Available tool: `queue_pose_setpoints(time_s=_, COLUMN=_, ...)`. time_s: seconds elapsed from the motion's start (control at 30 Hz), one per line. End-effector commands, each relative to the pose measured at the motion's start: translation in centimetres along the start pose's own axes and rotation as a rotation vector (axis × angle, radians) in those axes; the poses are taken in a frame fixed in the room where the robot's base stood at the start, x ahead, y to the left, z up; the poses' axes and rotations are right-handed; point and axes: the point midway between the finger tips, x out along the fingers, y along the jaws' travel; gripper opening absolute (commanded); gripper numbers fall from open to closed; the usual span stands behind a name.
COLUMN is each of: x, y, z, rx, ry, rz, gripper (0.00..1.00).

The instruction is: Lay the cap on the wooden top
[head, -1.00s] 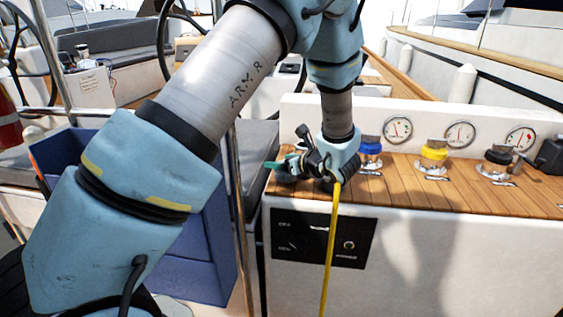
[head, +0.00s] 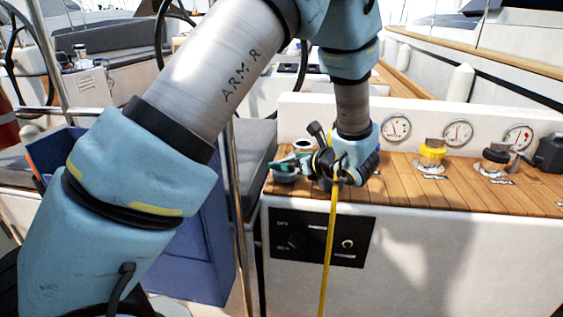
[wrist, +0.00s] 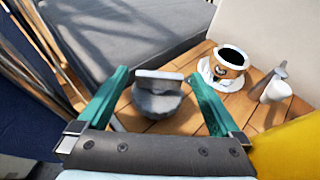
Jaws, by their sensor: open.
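The cap (wrist: 157,104) is grey and round with a flat raised grip. In the wrist view it sits between the two green fingers of my gripper (wrist: 160,88), with a gap on each side. It appears to rest on the wooden top (wrist: 176,124). In the head view my gripper (head: 293,161) is over the left end of the wooden top (head: 400,188), and a grey round shape, likely the cap (head: 285,177), shows just below the fingers. My gripper is open.
An open filler neck (wrist: 232,57) with a dark hole stands on a white flange beside the cap. The yellow-banded filler (head: 432,153) and black-banded filler (head: 495,160) stand further right. Gauges (head: 458,133) line the back panel. A grey cushion (wrist: 125,35) lies beyond the left edge.

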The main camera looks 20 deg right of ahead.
Motion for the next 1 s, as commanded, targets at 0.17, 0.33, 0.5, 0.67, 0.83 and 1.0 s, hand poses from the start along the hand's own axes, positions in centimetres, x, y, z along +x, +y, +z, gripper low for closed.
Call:
queue_pose_setpoints(time_s=0.17, x=-3.9, y=-0.1, z=-0.1, rx=0.000, ry=0.000, rz=-0.004, gripper=1.00)
queue_pose_setpoints(time_s=0.33, x=-6.2, y=0.0, z=0.0, rx=0.000, ry=0.000, rz=-0.001, gripper=1.00)
queue_pose_setpoints(time_s=0.5, x=-7.1, y=0.0, z=0.0, rx=0.001, ry=-0.001, rz=0.000, gripper=1.00)
queue_pose_setpoints(time_s=0.67, x=-7.2, y=0.1, z=0.0, rx=0.001, ry=-0.001, rz=0.001, gripper=1.00)
queue_pose_setpoints(time_s=0.83, x=-7.2, y=0.1, z=0.0, rx=0.001, ry=0.000, rz=0.001, gripper=1.00)
queue_pose_setpoints(time_s=1.0, x=-7.2, y=0.0, z=0.0, rx=0.001, ry=0.000, rz=0.001, gripper=1.00)
